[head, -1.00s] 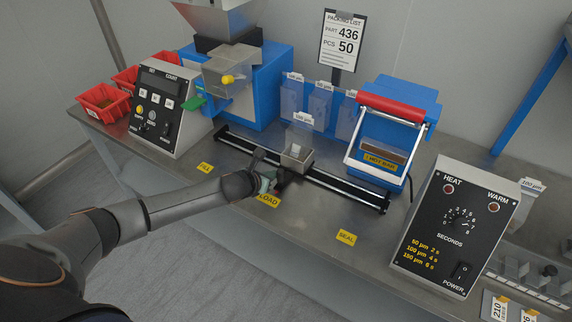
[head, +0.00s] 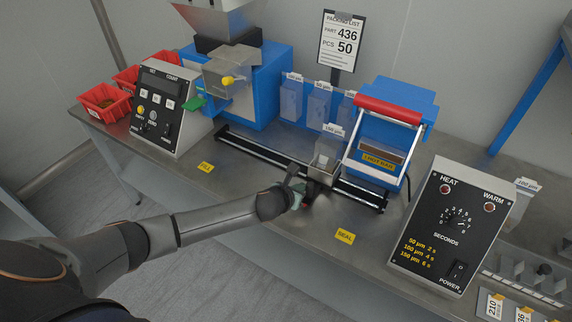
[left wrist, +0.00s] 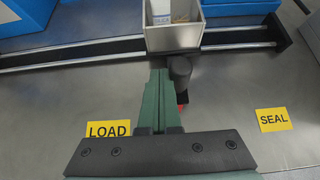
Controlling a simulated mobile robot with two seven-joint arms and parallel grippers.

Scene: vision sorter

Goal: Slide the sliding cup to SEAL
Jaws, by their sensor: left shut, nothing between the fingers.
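The sliding cup (head: 322,172) is a grey open-topped box on the black rail, between the LOAD label (left wrist: 108,129) and the SEAL label (head: 345,236). A clear bag with a white tag (head: 333,130) stands in it. A dark upright knob (left wrist: 180,72) is at the cup's front. My left gripper (head: 300,186) is shut and empty, its green fingers (left wrist: 160,75) against or very close to the knob's left side in the left wrist view. The SEAL label also shows there (left wrist: 274,119), right of the fingers. My right gripper is not in view.
The rail (head: 258,147) runs on to an end block at the right. The blue sealer (head: 398,110) with a red handle stands behind it. The heat control box (head: 455,225) is at right, and the blue filling machine (head: 262,85) at left. The bench around SEAL is clear.

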